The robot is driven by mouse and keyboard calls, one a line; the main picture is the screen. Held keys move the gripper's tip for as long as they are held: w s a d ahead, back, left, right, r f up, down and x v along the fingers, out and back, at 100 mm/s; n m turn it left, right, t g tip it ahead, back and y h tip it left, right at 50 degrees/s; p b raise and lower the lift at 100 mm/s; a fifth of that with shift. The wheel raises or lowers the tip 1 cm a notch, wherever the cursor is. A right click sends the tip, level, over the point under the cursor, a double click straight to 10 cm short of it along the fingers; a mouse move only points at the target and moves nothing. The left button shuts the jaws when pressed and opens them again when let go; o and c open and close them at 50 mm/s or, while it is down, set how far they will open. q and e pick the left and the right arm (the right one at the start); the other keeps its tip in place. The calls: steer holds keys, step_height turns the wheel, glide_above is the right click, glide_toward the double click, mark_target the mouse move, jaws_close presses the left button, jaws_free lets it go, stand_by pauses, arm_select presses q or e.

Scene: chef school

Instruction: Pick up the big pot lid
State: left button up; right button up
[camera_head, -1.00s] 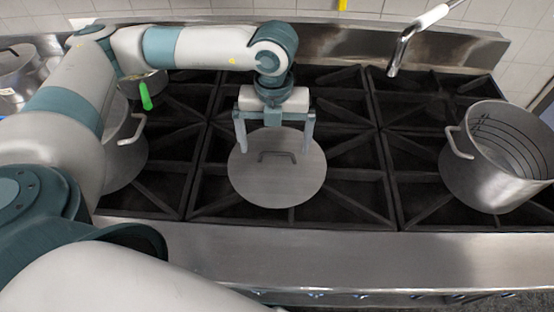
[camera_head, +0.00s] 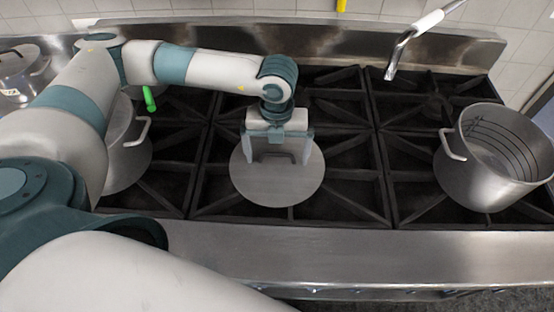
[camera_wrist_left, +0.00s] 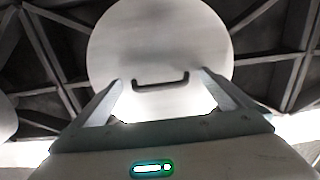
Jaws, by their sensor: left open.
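The big pot lid (camera_head: 277,185) is a round, flat grey metal disc with a bar handle (camera_head: 278,156) on top. It lies on the stove grates in the middle of the head view. My left gripper (camera_head: 278,160) is open above the back part of the lid. Its fingers stand on either side of the handle, apart from it. In the left wrist view the lid (camera_wrist_left: 160,45) fills the middle, and its handle (camera_wrist_left: 161,82) lies between and just beyond the open fingertips. My right gripper is not in view.
A big open pot (camera_head: 480,175) stands on the right grates. Another pot (camera_head: 128,160) stands at left, partly hidden by my left arm, beside a green-handled pan (camera_head: 149,99). A faucet (camera_head: 403,52) hangs over the back right. The steel front edge (camera_head: 330,255) is clear.

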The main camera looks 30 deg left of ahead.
mark_target(277, 153)
arm_select(q)
steer(key=shift+f, duration=0.2)
stand_by(0.3)
steer(key=c, duration=1.4)
steer(key=shift+r, duration=0.2)
step_height(277, 153, up, 9)
steer(key=b, duration=0.4)
steer(key=shift+f, duration=0.1)
steer(key=shift+r, duration=0.5)
